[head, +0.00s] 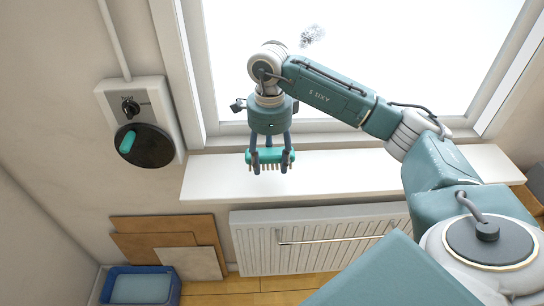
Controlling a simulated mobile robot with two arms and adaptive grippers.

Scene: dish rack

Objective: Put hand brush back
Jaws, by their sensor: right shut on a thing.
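The hand brush (270,156) has a teal back and pale bristles that point down. My right gripper (270,165) is shut on it, with a finger at each side. The gripper points down and holds the brush in front of the window, over or near the white window sill (345,172). I cannot tell how far the brush is above the sill, or whether it touches it. My left gripper is not in view.
The sill is bare to the right of the brush. A wall box (165,100) with a knob and a dark disc with a teal piece is at left. Below are a radiator (310,240), brown boards (165,245) and a blue tub (172,292).

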